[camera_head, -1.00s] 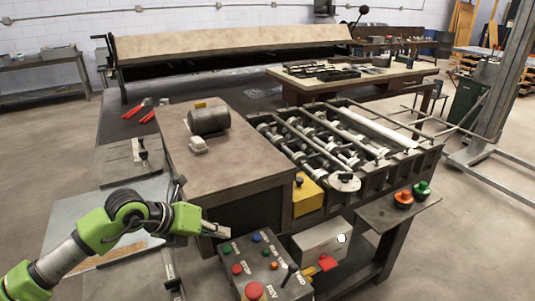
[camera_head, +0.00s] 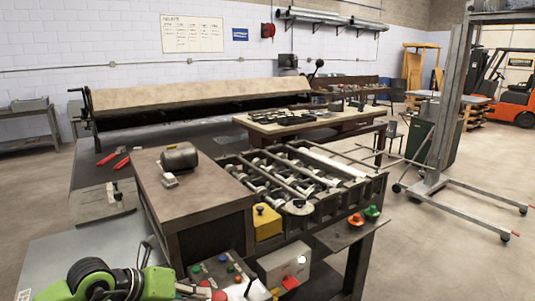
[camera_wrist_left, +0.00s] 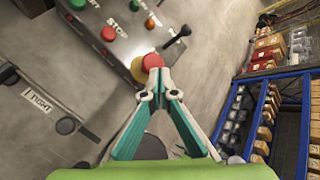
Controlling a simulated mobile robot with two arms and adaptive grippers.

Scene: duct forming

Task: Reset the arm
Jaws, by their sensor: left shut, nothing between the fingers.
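My left arm, with green and black links, comes in at the bottom left of the head view. Its gripper (camera_head: 188,290) is at the lower edge, beside the left side of the grey control panel (camera_head: 225,265). In the left wrist view the fingers of this gripper (camera_wrist_left: 155,92) meet at their tips, shut and empty. Beyond the tips is a red mushroom button (camera_wrist_left: 152,62) on the control panel (camera_wrist_left: 118,42); I cannot tell whether they touch. My right gripper is in neither view.
A brown-topped bench (camera_head: 185,195) bears a dark cylinder (camera_head: 179,156). A long sheet brake (camera_head: 200,100) stands behind. Open floor (camera_head: 455,250) lies at the right.

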